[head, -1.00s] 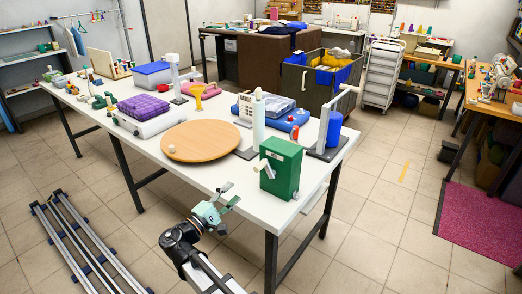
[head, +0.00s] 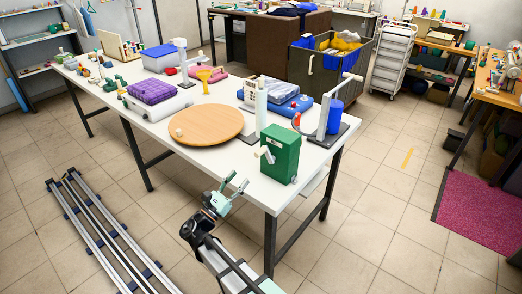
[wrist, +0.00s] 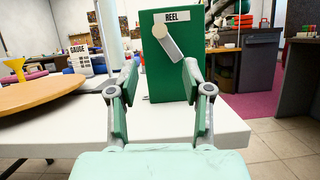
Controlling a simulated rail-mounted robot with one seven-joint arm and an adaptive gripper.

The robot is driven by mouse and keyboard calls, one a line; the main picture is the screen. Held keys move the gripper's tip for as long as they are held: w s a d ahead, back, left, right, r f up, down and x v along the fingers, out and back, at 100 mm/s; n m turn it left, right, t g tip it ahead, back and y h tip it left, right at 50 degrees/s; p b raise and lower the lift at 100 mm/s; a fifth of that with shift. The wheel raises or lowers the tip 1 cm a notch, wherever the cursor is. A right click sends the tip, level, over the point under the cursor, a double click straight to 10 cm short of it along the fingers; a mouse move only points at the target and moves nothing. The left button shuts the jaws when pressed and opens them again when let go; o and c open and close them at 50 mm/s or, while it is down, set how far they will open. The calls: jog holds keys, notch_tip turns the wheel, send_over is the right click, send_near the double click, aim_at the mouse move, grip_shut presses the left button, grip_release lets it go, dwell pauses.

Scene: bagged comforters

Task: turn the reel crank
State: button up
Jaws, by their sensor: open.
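The reel is a green box (head: 285,156) at the table's near right corner. It also fills the upper middle of the wrist view (wrist: 165,85), with a "REEL" label. Its crank (wrist: 172,45) is a short grey arm with a beige knob, slanting up to the left on the box's face; the crank also shows in the head view (head: 265,154). My gripper (head: 237,182) is open and empty, just off the table's front edge, left of and below the box. In the wrist view its two fingers (wrist: 160,80) stand either side of the crank, apart from it.
A round wooden board (head: 206,125) lies left of the box. A white upright cylinder (head: 261,106) stands behind it, and a cranked stand with a blue roll (head: 335,116) stands to the right. Metal rails (head: 105,240) lie on the floor.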

aim_at(264, 147)
jog(key=p+x, duration=0.3)
jog(key=x, duration=1)
jog(key=shift+w+d+r+p, duration=0.1)
jog(key=shift+w+r+p, duration=0.1)
jog(key=shift+p, duration=0.2)
grip_shut()
